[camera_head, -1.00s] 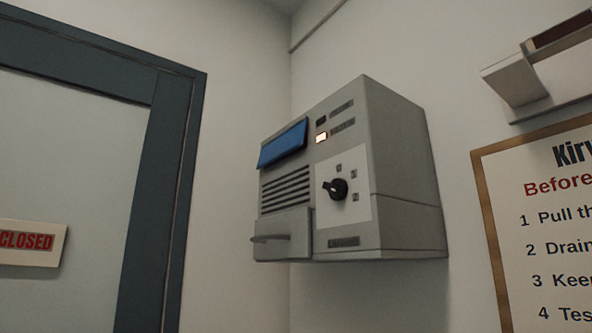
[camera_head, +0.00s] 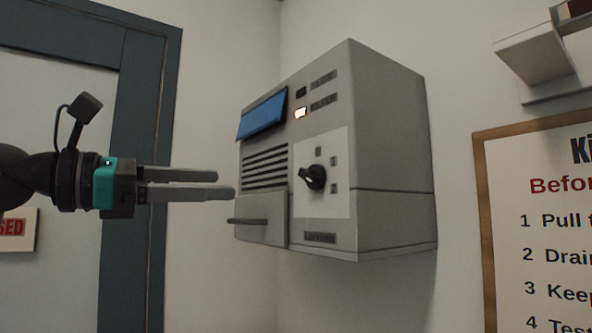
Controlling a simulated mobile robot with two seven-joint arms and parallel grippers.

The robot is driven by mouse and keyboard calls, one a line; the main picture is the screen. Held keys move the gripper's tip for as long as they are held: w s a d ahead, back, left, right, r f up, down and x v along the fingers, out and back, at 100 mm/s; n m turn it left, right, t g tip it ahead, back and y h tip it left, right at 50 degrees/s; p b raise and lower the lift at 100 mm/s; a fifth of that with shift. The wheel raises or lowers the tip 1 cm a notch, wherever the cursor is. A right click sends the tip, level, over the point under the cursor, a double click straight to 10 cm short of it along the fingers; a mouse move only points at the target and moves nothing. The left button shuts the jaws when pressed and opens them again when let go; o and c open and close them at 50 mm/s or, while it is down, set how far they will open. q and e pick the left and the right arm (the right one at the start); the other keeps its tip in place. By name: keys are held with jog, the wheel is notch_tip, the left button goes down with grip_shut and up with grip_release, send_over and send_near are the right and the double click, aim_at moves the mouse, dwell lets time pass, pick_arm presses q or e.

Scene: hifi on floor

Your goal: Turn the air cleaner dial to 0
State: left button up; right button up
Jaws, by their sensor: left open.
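The air cleaner (camera_head: 392,160) is a grey box fixed to the wall in the middle of the head view. Its black dial (camera_head: 315,177) sits on a white plate (camera_head: 338,199) on the front face. Small position marks stand above and to the right of the dial, too small to read. The dial's pointer direction is hard to tell. My left gripper (camera_head: 226,184) is open and empty, with its two fingers pointing right. Its tips appear just left of the air cleaner's front, apart from the dial. My right gripper is not in view.
A framed notice (camera_head: 540,220) hangs at right, below a white bracket (camera_head: 537,55). A dark-framed door (camera_head: 140,130) stands at left.

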pick_arm(q)
notch_tip(320, 180, up, 2)
jog(key=s+m, duration=0.1)
jog(key=s, duration=0.1)
jog(key=p, duration=0.4)
send_near(305, 176)
jog(key=shift+t+y, duration=0.3)
jog(key=shift+y, duration=0.1)
jog(key=x, duration=0.8)
jog(key=shift+d+r, duration=0.15)
jog(key=shift+d, duration=0.15)
grip_shut()
